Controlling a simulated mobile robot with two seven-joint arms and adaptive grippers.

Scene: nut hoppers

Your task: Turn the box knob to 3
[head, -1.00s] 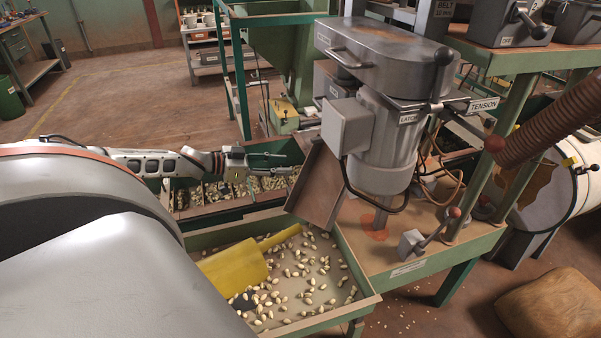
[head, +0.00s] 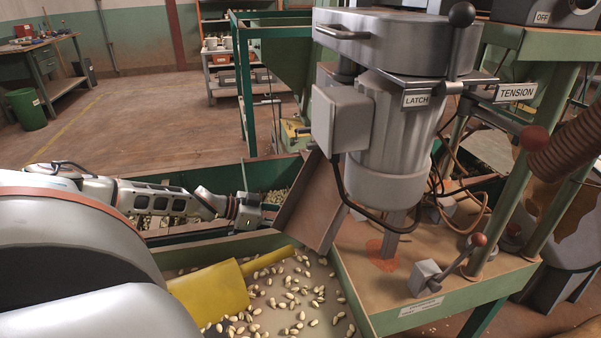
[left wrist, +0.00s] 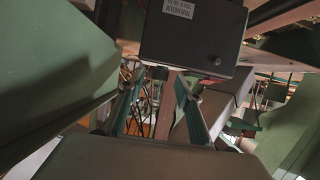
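I cannot tell for certain which control is the box knob. A grey box (head: 340,119) is fixed to the side of the motor housing in the head view; no knob shows on its visible faces. In the left wrist view a dark grey box (left wrist: 190,35) with a small upside-down label and a small round dark spot hangs above the fingers. My left gripper (head: 258,203) is left of the motor, beyond the tray. Its fingers also show spread in the left wrist view (left wrist: 160,82), with nothing held between them. My right gripper is not in view.
A tray (head: 362,312) of nuts with a yellow scoop (head: 212,290) lies in front. A chute (head: 312,203) slopes beside the motor. A small lever box (head: 424,277) stands on the bench. A box marked OFF (head: 573,14) is at upper right. Open floor lies at left.

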